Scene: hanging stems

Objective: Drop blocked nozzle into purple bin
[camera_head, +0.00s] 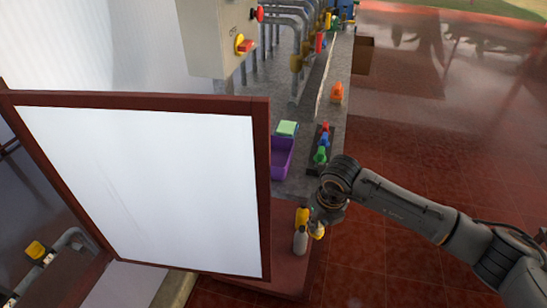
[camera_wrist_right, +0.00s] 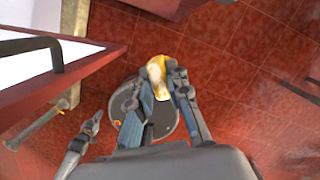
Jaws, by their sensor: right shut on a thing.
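My right gripper (camera_head: 317,224) is low, in front of the grey bench's near end and right of the white panel. It is shut on a yellow nozzle (camera_head: 319,233). In the right wrist view the nozzle (camera_wrist_right: 157,68) shows yellow and whitish between the fingertips (camera_wrist_right: 165,82). The purple bin (camera_head: 282,158) stands on the bench, beyond the gripper and up-left of it. The panel's edge partly hides it. The gripper is well apart from the bin. My left gripper is not clearly seen.
The red-framed white panel (camera_head: 140,185) stands close left. A yellow-topped grey bottle shape (camera_head: 300,242) is beside the gripper. A green block (camera_head: 287,128), a row of coloured pieces (camera_head: 322,146) and an orange piece (camera_head: 337,92) are on the bench. Red-tiled floor (camera_head: 365,265) is open.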

